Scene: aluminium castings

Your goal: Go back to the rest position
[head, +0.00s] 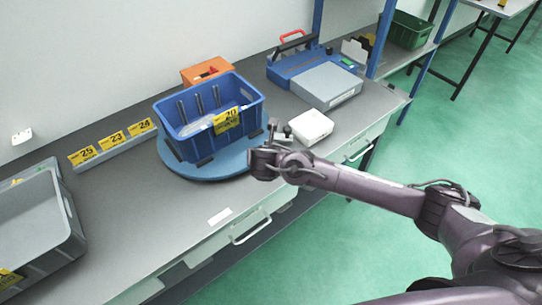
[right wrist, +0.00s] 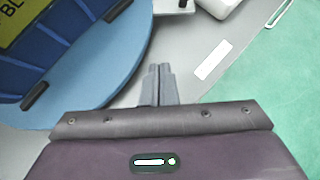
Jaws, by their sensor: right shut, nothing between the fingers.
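My right arm reaches in from the right in the head view. Its gripper (head: 272,126) is at the front right edge of the round blue turntable, beside the blue crate (head: 165,112). In the right wrist view the right gripper's fingers (right wrist: 157,84) are together with nothing between them, over the grey bench top next to the turntable (right wrist: 118,80). The blue crate stands on the turntable, carries a yellow label with 20, and holds several grey metal parts (head: 215,100). My left gripper is in neither view.
A white box (head: 311,126) lies close right of the right gripper. A grey box (head: 327,86) and a blue case (head: 285,66) stand behind it. A grey bin (head: 72,222) is at the left. Green floor lies right.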

